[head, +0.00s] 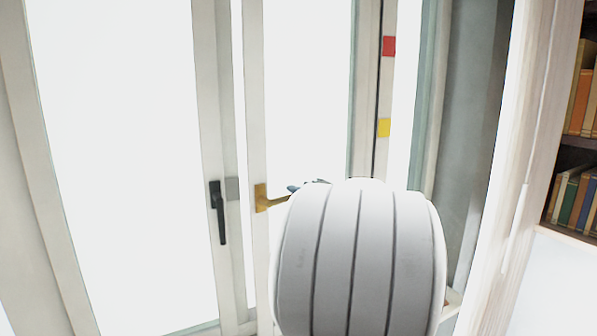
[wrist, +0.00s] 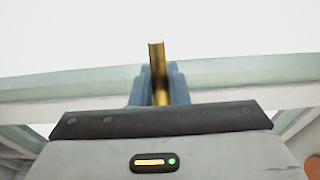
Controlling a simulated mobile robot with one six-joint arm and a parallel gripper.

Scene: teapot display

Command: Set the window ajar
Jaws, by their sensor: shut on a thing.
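The window sash (head: 254,100) has a pale frame, a bright pane and a brass handle (head: 262,198) on its left stile. The handle's lever points right, toward my gripper (head: 308,184), which is mostly hidden behind my white arm in the head view. In the wrist view the blue-grey fingers of my gripper (wrist: 159,88) are shut on the brass handle (wrist: 157,62), with its end standing up between them. A narrow bright strip shows between this sash and the post to its left. I cannot tell how wide any opening is.
A black handle (head: 218,212) hangs down on the pale post to the left. A bookshelf (head: 580,130) with books stands at the far right.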

